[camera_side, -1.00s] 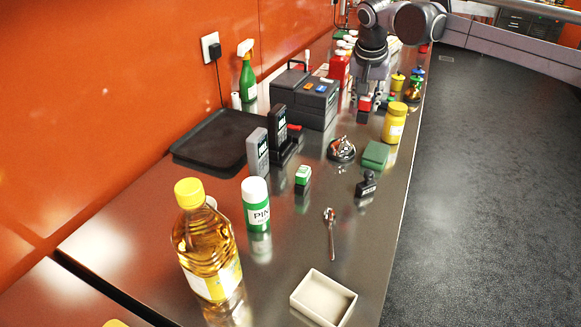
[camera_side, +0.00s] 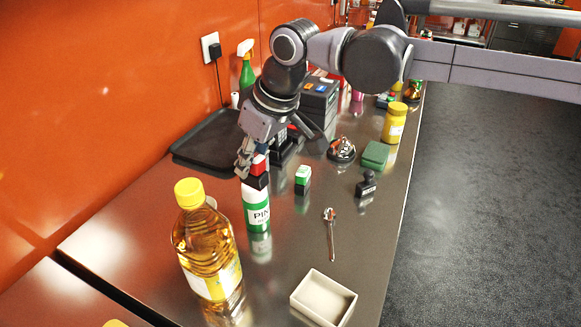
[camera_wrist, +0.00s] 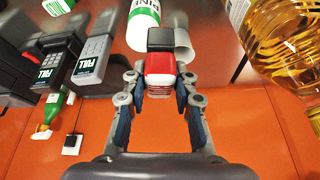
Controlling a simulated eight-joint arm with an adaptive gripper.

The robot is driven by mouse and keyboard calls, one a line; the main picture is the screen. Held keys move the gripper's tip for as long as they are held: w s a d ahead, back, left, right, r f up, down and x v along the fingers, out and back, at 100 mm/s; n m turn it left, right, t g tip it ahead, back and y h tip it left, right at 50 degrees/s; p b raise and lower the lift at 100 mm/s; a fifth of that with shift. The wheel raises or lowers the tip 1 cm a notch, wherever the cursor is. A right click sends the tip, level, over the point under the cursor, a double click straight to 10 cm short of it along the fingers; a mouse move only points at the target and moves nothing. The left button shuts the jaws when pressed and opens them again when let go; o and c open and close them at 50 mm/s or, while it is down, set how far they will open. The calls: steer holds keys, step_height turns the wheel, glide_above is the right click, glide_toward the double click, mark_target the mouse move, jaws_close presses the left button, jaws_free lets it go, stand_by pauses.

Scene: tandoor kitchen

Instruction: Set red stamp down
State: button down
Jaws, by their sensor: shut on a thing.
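My gripper (camera_side: 250,170) is shut on the red stamp (camera_side: 259,164), which has a red body and a black end. In the side view the stamp's black end covers the cap of the green-and-white bottle (camera_side: 257,210); I cannot tell whether they touch. In the wrist view the stamp (camera_wrist: 160,66) sits between both fingers (camera_wrist: 160,88), and the green-and-white bottle (camera_wrist: 144,14) is behind it. A small green-and-white stamp (camera_side: 303,175) stands to the right on the counter. A black-handled stamp (camera_side: 366,184) is farther right.
A large oil bottle (camera_side: 205,245) stands close to the front left of my gripper. A white open box (camera_side: 323,298), a spoon (camera_side: 331,235), a green box (camera_side: 375,155) and a black tray (camera_side: 200,145) lie on the counter. Bare counter (camera_side: 290,225) shows between the bottles and spoon.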

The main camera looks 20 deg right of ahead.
steer(key=s+a+n, duration=0.2)
steer(key=s+a, duration=0.1)
steer(key=a, duration=0.1)
steer(key=shift+g+y, duration=0.3)
steer(key=f, duration=1.5)
steer(key=shift+w+d+f, duration=0.1)
steer(key=shift+d+f, duration=0.2)
steer(key=shift+d, duration=0.05)
steer(key=shift+f, duration=0.15)
steer(key=c, duration=1.1)
jaws_free()
steer(key=shift+o, duration=0.2)
